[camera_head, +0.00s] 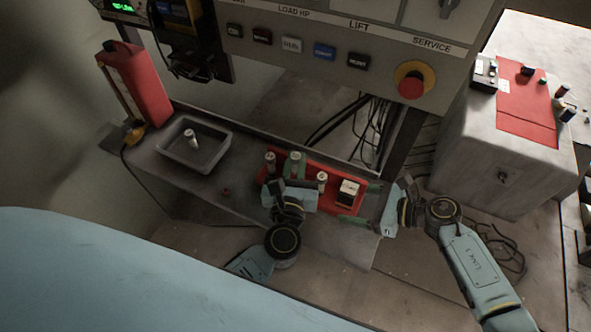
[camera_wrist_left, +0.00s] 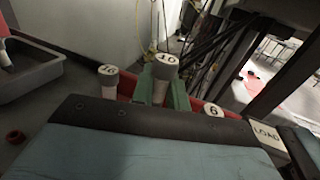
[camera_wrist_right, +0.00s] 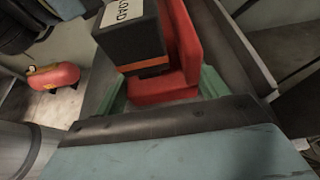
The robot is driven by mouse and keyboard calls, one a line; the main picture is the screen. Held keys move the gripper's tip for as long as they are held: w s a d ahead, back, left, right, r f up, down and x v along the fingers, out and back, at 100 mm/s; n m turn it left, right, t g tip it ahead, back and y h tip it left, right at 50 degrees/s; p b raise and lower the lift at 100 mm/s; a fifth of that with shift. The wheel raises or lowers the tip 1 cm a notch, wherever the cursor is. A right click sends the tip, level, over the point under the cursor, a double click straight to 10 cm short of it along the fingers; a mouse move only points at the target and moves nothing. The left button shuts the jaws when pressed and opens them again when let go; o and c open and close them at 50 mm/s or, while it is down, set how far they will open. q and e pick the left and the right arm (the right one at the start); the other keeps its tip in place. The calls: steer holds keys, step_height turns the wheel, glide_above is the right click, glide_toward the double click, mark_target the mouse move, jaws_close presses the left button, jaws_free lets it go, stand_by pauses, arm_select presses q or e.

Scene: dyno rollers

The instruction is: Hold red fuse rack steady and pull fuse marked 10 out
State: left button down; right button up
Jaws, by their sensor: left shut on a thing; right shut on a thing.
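The red fuse rack (camera_head: 333,207) stands on the grey ledge. The fuse marked 10 (camera_wrist_left: 166,68) stands upright between the fuse marked 16 (camera_wrist_left: 108,76) and the fuse marked 6 (camera_wrist_left: 212,110). My left gripper (camera_head: 294,168) is shut on the fuse marked 10, with green fingers on both sides of it. That fuse's foot is hidden, so I cannot tell how deep it sits. My right gripper (camera_head: 362,203) is shut on the rack's right end; the red rack (camera_wrist_right: 178,86) shows between its fingers beside the black LOAD block (camera_wrist_right: 132,38).
A grey tray (camera_head: 222,150) holding one light fuse (camera_head: 191,138) stands left of the rack. A small red ring-like piece (camera_head: 227,191) lies between them. A red canister (camera_head: 140,85) stands at far left. The control panel (camera_head: 300,33) hangs above and behind, with dark cables (camera_head: 340,122) below.

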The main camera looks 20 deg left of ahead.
mark_target(295, 156)
arm_select(q)
step_height(295, 156, up, 13)
steer(key=shift+r, duration=0.2)
stand_by(0.8)
arm_select(e)
steer(key=o, duration=1.3)
steer(key=v, duration=1.2)
